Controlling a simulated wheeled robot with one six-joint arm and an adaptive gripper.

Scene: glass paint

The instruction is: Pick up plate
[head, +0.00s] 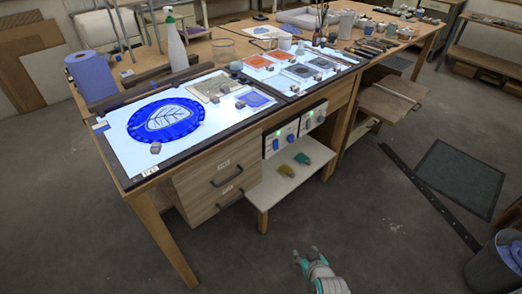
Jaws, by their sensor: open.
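A round blue plate (140,127) with a scalloped-looking rim and a pale leaf design lies flat on the lit white table panel at the left. A small brownish block sits at its front edge. My gripper (306,257) is low at the bottom of the head view, over the floor in front of the table. It is open, and I see nothing between its fingers. It is well apart from the plate, to the right of it and lower.
A blue paper roll (90,76) and a spray bottle (176,45) stand behind the panel. Coloured glass tiles (261,62) lie on the right panel. Drawers (217,178) and a low shelf (290,182) are below. The floor (370,220) at the front is mostly clear; a bin (490,268) stands right.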

